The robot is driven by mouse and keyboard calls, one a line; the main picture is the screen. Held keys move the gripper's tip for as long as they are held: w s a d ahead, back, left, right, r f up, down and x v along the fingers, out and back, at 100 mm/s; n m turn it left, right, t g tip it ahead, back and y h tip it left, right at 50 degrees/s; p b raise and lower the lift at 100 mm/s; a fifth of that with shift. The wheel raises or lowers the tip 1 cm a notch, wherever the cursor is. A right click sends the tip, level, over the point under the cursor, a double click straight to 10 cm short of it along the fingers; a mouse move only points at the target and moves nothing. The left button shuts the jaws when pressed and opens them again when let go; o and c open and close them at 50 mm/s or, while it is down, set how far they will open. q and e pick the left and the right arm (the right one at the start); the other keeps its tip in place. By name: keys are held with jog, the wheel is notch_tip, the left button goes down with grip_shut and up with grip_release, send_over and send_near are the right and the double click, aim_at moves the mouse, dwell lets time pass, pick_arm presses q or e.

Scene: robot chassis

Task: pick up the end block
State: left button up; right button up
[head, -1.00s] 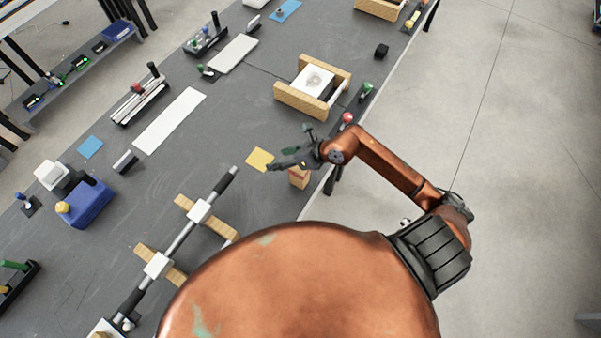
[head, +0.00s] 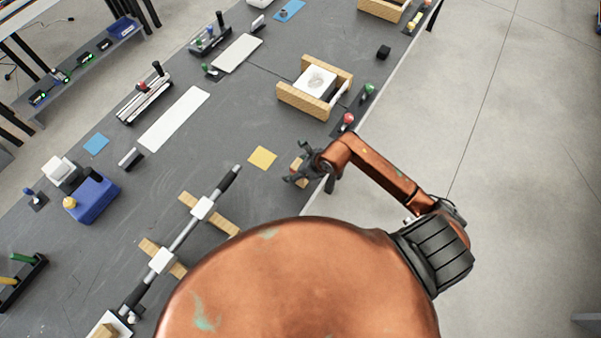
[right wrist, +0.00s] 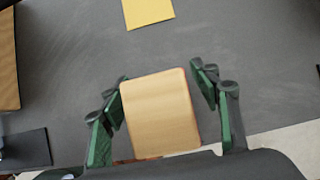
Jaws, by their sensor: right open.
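The end block is a light wooden block. In the right wrist view the block (right wrist: 160,112) stands between the two green-padded fingers of my right gripper (right wrist: 163,105). The left finger is close to the block's side, and a gap shows on the right. In the head view the block (head: 296,165) is near the table's right edge, partly hidden by my right gripper (head: 297,163). My right gripper is open around the block. My left gripper is not in view.
A yellow square (head: 262,158) lies flat on the grey table (head: 240,120) beside the block. A wooden frame holding a white piece (head: 315,83) stands farther back. Red-knobbed (head: 348,119) and green-knobbed (head: 368,89) handles stand along the right edge. A shaft on wooden supports (head: 185,235) lies at front left.

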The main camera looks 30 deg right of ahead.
jog(key=shift+w+f, duration=0.1)
jog(key=shift+f, duration=0.15)
jog(key=shift+c, duration=0.6)
jog(key=shift+a, duration=0.1)
jog(key=c, duration=1.3)
